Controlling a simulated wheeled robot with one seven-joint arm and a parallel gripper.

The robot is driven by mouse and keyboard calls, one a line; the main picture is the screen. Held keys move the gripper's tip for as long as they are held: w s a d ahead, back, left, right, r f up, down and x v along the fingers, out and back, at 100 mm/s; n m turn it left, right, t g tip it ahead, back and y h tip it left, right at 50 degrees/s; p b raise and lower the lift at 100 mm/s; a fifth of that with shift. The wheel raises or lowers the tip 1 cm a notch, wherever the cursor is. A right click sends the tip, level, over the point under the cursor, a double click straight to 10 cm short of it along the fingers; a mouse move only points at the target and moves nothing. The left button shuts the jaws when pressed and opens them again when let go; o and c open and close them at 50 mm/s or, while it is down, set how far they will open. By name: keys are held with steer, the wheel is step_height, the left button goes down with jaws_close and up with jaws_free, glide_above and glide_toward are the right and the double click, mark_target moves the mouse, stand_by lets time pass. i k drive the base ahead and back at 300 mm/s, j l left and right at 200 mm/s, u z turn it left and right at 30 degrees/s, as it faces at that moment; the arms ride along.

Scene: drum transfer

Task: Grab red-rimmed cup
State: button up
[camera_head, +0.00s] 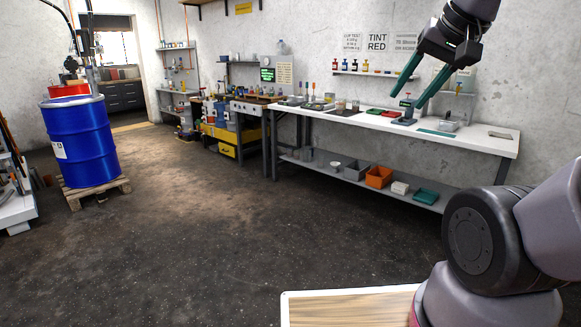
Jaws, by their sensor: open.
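I cannot make out a clearly red-rimmed cup. Two small cup-like vessels, a brownish one (340,104) and one beside it (355,106), stand on the white workbench (480,139), their rims too small to read. My gripper (407,99) is at the upper right, its two teal fingers spread and pointing down-left, with nothing seen between them. In the picture the fingertips overlap the bench around a small grey-teal device (404,118); I cannot tell their distance from it.
The lower shelf carries an orange bin (378,177) and a teal tray (426,196). A blue drum (82,145) stands on a pallet (97,191) at left. The middle floor is clear.

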mark_target(340, 107)
steer(key=i, duration=2.75)
steer(key=i+z, duration=0.2)
steer(key=i, duration=0.3)
steer(key=i+j+z, duration=0.2)
steer(key=i, duration=0.25)
steer(key=i+j+z, duration=0.2)
steer(key=i, duration=0.25)
steer(key=i+j+z, duration=0.4)
steer(key=i, duration=0.15)
steer(key=i+j+z, duration=0.4)
steer(key=i+j, duration=0.1)
steer(key=j, duration=0.05)
